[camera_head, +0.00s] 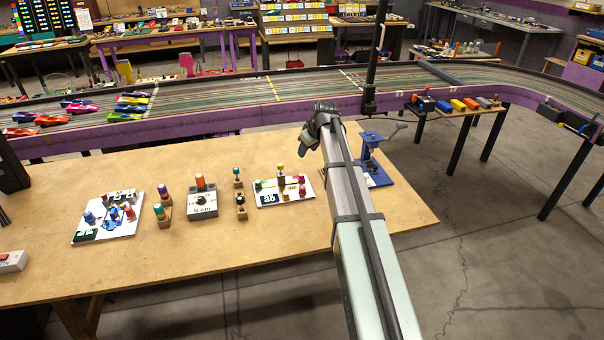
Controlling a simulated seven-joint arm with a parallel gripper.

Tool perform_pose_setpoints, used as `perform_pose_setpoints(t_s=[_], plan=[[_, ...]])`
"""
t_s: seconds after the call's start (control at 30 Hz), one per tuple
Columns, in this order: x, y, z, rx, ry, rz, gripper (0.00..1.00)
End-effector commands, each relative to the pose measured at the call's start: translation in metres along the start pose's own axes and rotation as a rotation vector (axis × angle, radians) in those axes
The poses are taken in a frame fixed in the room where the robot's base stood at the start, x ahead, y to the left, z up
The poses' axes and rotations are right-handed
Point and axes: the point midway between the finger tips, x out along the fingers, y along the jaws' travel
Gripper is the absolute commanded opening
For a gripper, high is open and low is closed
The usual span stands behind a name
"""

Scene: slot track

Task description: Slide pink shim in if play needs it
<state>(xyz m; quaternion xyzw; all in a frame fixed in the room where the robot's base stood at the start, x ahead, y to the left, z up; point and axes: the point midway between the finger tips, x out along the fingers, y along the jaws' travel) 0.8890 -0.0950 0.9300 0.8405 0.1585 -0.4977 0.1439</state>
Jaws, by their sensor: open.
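My gripper (309,140) is small in view at the far end of my arm. It is above the wooden workbench, over the area behind and right of a white board marked 30 (268,200), and it appears empty. Its jaws are open. The marked board carries several small coloured pegs or tools, with yellow, green, red and purplish tops. A second white board (118,228) at the left holds a blue part and small coloured pieces. I cannot make out a pink shim for certain at this size.
A grey box with an orange-topped part (203,203) stands between the boards, beside small wooden stands (164,212). A blue cranked device (374,150) stands right of my gripper, partly behind my arm. A slot track (240,95) runs behind.

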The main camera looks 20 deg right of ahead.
Motion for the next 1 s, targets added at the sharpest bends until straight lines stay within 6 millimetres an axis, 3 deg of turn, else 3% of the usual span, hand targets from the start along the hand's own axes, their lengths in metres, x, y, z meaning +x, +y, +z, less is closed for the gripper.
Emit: perform_pose_setpoints(t_s=[0.23, 0.47, 1.0], plan=[[0.0, -0.003, 0.013, 0.149, -0.095, -0.006, 0.47], [0.01, -0.004, 0.014, 0.184, -0.099, -0.008, 0.47], [0.098, -0.005, 0.022, 0.182, -0.099, -0.009, 0.47]])
